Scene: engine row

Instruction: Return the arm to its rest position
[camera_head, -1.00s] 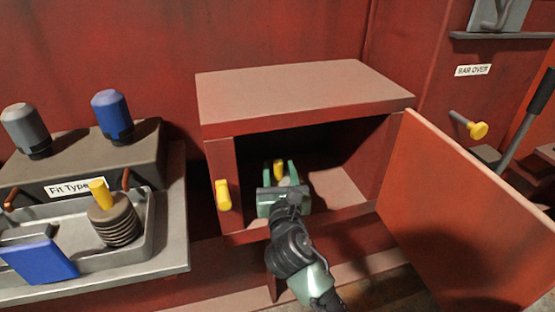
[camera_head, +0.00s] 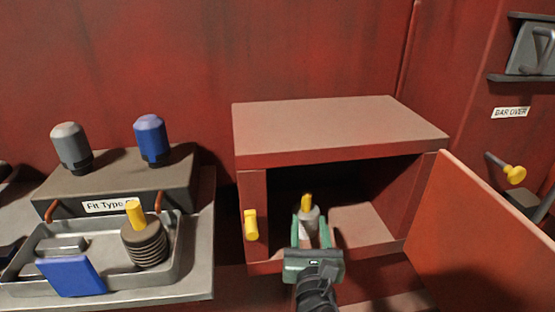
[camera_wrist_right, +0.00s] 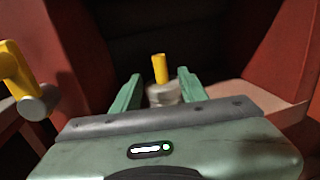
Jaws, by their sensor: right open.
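My right gripper (camera_head: 311,228) is open at the mouth of the red cabinet (camera_head: 340,152), with its green fingers pointing inward. A light grey cylindrical part with a yellow top (camera_head: 307,215) stands upright inside the cabinet. It shows between the two fingers, also in the right wrist view (camera_wrist_right: 161,85), with gaps on both sides. My right forearm comes up from the bottom of the head view. The left gripper is not in view.
The cabinet's door (camera_head: 478,235) stands open on the right. A yellow handle (camera_head: 251,224) sticks out at the cabinet's left edge. On the left, a metal tray (camera_head: 172,268) holds a ribbed part (camera_head: 145,243) and a blue block (camera_head: 70,277). Grey and blue canisters (camera_head: 150,140) stand behind it.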

